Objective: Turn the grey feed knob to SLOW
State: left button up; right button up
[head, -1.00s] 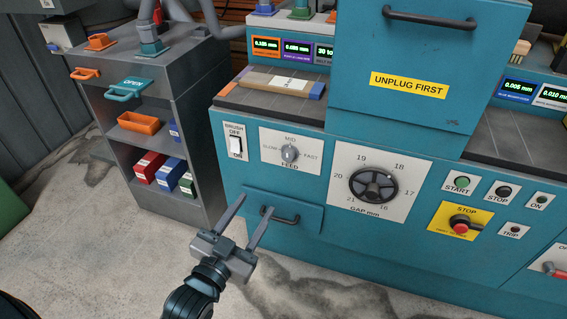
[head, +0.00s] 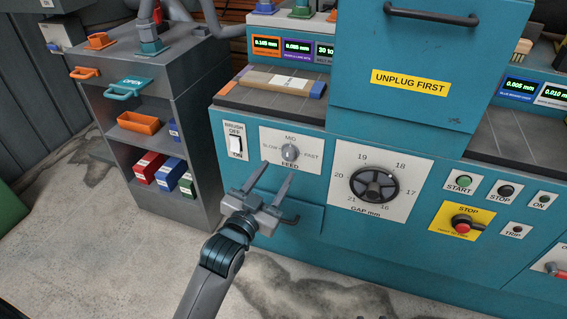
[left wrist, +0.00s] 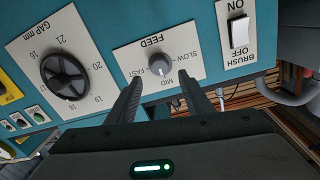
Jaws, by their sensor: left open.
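The grey feed knob (head: 290,152) sits on a white FEED plate (head: 308,141) on the teal machine front, with SLOW on its left, MID above and FAST on its right. Its light mark appears to point toward MID; it is small. The knob also shows in the left wrist view (left wrist: 160,66), where the picture is upside down. My left gripper (head: 277,168) is open and empty, its fingertips just below and in front of the knob. In the left wrist view its fingers (left wrist: 160,83) flank the knob's line of sight, apart from it. My right gripper is not in view.
The brush switch (head: 236,146) is left of the feed plate and the black gap handwheel (head: 373,186) is to its right. The red stop button (head: 462,226) is farther right. A grey shelf cart (head: 190,105) stands left.

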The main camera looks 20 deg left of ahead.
aim_at(287, 157)
pick_arm(q)
jog(key=shift+w+d+b, duration=0.15)
jog(key=shift+w, duration=1.3)
jog(key=shift+w+d+b, duration=0.15)
jog(key=shift+w, duration=1.25)
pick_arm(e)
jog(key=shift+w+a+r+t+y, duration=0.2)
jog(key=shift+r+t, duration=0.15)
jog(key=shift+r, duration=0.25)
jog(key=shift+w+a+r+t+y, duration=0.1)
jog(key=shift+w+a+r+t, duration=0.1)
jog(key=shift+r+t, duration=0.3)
pick_arm(q)
jog(key=shift+c, duration=0.6)
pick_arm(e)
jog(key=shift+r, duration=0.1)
pick_arm(q)
jog(key=c, duration=1)
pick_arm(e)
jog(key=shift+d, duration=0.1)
